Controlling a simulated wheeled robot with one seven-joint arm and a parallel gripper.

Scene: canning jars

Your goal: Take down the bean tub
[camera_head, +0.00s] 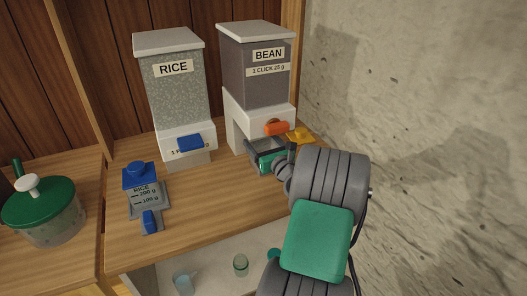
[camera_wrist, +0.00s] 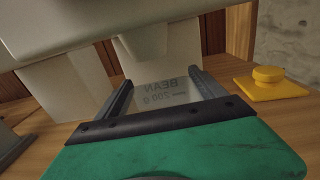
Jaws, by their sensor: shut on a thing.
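The bean tub (camera_wrist: 165,95) is a small clear tub with the marks BEAN and 200 g, which read mirrored in the wrist view. It is beneath the spout of the bean dispenser (camera_head: 255,75), a grey hopper on a white stand with an orange lever (camera_head: 276,128). My gripper (camera_wrist: 163,84) is shut on the tub, one dark finger along each side. In the head view my gripper (camera_head: 268,155) is at the stand's opening and mostly hides the tub. I cannot tell whether the tub touches the shelf. A yellow lid (camera_wrist: 268,85) lies to the right.
The rice dispenser (camera_head: 175,85) stands left of the bean one. A rice tub (camera_head: 148,197) with a blue lid (camera_head: 139,172) is in front of it. A green-lidded container (camera_head: 42,210) is at far left. Glasses (camera_head: 240,265) stand lower down. A concrete wall (camera_head: 420,100) bounds the right.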

